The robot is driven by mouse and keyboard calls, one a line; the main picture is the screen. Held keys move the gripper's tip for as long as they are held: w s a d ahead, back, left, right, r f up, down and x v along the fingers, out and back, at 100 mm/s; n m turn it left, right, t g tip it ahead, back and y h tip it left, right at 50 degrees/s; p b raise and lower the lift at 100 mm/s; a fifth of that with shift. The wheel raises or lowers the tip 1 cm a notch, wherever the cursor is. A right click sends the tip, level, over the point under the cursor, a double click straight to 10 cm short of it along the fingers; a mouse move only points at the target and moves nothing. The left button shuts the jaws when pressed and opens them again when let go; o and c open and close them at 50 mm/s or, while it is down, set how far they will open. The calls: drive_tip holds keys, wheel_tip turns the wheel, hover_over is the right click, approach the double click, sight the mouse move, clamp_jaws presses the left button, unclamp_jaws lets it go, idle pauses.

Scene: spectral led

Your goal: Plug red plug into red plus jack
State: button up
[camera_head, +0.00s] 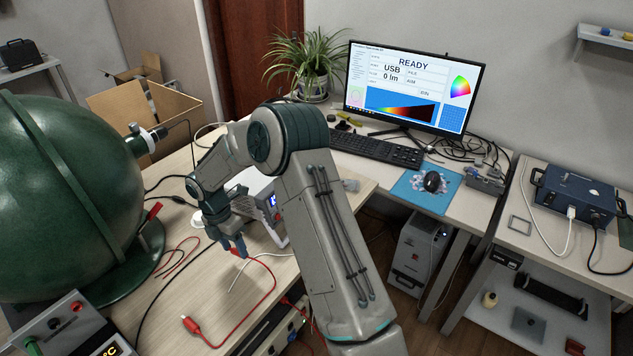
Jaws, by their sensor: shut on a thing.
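My gripper (235,248) is shut on a red plug (241,254) at the end of a red cable, just above the wooden table, left of the white power supply. The plug is small and mostly hidden by the fingers. The red cable (273,290) loops down to its other red end (190,325), which lies at the table's front. The white power supply (254,184) has a lit blue display and is partly covered by my arm. The red plus jack cannot be made out clearly on its front.
A large green sphere (65,190) fills the left side. A grey box with knobs (72,325) stands at the front left. Black, red and white cables lie on the wooden table (185,285). A desk with keyboard (375,147) and monitor (412,85) stands behind.

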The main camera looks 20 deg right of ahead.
sight(234, 253)
drive_tip(key=shift+w+a+b+x, duration=0.15)
drive_tip(key=shift+b+x, duration=0.35)
drive_tip(key=shift+x, duration=0.35)
drive_tip(key=shift+w+a+b+x, duration=0.15)
drive_tip(key=shift+b+x, duration=0.4)
drive_tip(key=shift+x, duration=0.35)
drive_tip(key=shift+w+b+x, duration=0.15)
drive_tip(key=shift+b+x, duration=0.35)
drive_tip(key=shift+x, duration=0.35)
drive_tip(key=o, duration=1.5)
drive_tip(key=shift+s, duration=0.1)
drive_tip(key=shift+p+v, duration=0.7)
drive_tip(key=shift+v, duration=0.1)
drive_tip(key=shift+a+r+p, duration=0.1)
drive_tip(key=shift+r+p, duration=0.35)
drive_tip(key=shift+r, duration=0.2)
drive_tip(key=shift+w, duration=0.2)
